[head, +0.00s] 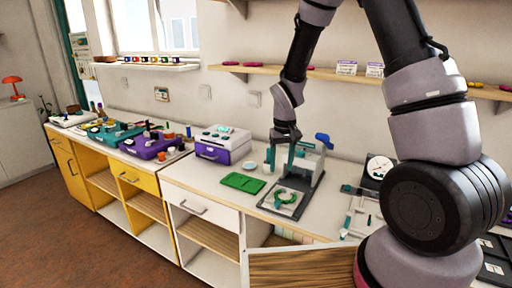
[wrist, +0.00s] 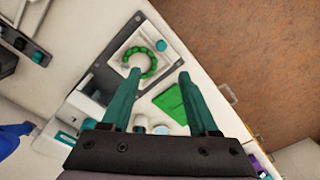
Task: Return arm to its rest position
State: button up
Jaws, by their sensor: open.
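My gripper (wrist: 160,85) is open and empty in the wrist view, its two teal fingers spread apart. In the head view my gripper (head: 283,165) points down above the counter, close to a grey press-like device (head: 308,165) with a blue handle. A ring of green beads (wrist: 140,65) lies on a white square board on the device's dark base, beyond the fingertips. The same ring (head: 286,198) shows in the head view, below the gripper. The fingers appear apart from it.
A green tray (head: 243,182) lies left of the device. A purple and white box (head: 222,145) stands behind it. A round white dial (head: 379,167) is to the right. A wall shelf (head: 330,74) runs behind my arm. The counter's front edge borders brown floor (head: 60,230).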

jog(key=s+d+r+m+t, duration=0.15)
jog(key=d+r, duration=0.25)
jog(key=r, duration=0.8)
jog(key=s+d+r+m+t+y, duration=0.1)
jog(key=s+d+r+m+t, duration=0.1)
jog(key=s+r, duration=0.6)
jog(key=s+d+r+m+t, duration=0.2)
jog(key=s+d+r, duration=0.3)
jog(key=s+r, duration=0.4)
notch_tip(320, 180, up, 3)
jog(key=shift+s+f+t+y, duration=0.2)
jog(key=shift+s+t+y, duration=0.15)
jog(key=shift+t, duration=0.3)
jog(key=shift+w+m, duration=0.1)
jog(key=shift+m, duration=0.15)
